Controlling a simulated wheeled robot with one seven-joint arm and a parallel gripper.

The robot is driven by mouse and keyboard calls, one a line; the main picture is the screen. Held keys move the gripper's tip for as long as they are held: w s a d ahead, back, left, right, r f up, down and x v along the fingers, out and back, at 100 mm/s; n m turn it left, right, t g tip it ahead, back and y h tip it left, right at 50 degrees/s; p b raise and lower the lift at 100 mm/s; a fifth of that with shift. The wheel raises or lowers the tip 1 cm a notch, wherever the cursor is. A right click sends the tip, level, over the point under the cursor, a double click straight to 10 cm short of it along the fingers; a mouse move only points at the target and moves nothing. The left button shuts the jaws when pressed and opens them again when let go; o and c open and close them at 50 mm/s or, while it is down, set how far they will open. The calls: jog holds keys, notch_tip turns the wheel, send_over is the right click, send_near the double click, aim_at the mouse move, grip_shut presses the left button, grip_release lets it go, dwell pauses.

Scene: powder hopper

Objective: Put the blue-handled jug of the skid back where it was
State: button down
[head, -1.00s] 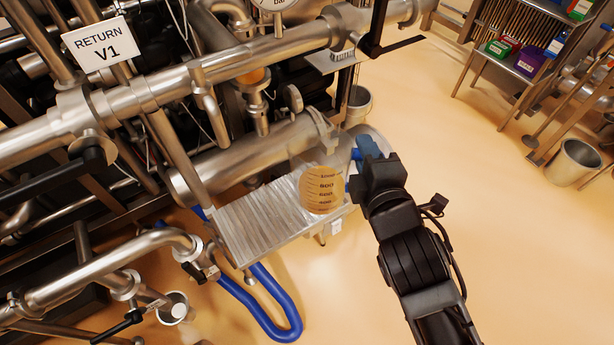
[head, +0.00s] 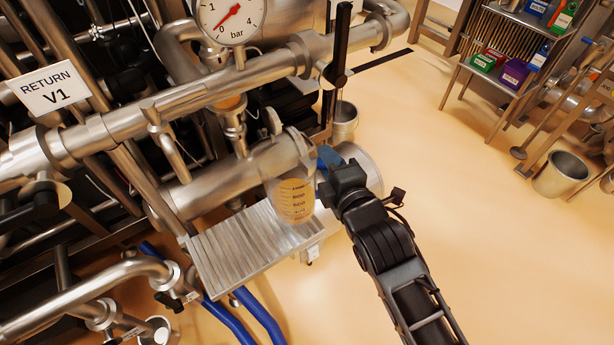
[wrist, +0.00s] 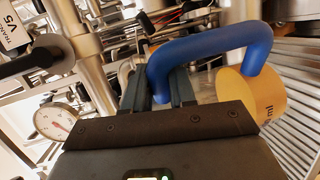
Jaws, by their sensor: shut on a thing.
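The clear jug (head: 292,197) has dark printed marks, amber contents in its lower part and a blue handle (head: 327,158). In the head view it shows over the right end of a ribbed metal shelf (head: 232,250) on the skid. I cannot tell whether its base touches the shelf. My gripper (head: 335,172) is at the jug's right side, shut on the handle. In the wrist view the blue handle (wrist: 215,42) arches by the fingers (wrist: 165,90), with part of the amber jug (wrist: 262,95) to the right. The fingers hide part of the handle.
A steel pipe (head: 180,108) with a pressure gauge (head: 230,18) runs behind and above the jug. A dark upright post (head: 340,70) stands behind my gripper. Blue hoses (head: 255,315) lie below the shelf. Open floor (head: 440,200) lies to the right, before a rack (head: 510,70) and a bucket (head: 567,172).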

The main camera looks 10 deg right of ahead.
aim_at(311, 166)
jog(key=w+a+f, duration=0.2)
jog(key=a, duration=0.1)
jog(key=shift+w+a+f+b, duration=0.1)
jog(key=shift+w+f+b, duration=0.1)
jog(key=shift+b, duration=0.2)
jog(key=shift+f+b, duration=0.4)
jog(key=shift+f, duration=1.55)
jog(key=shift+f, duration=0.15)
jog(key=c, duration=0.9)
grip_release()
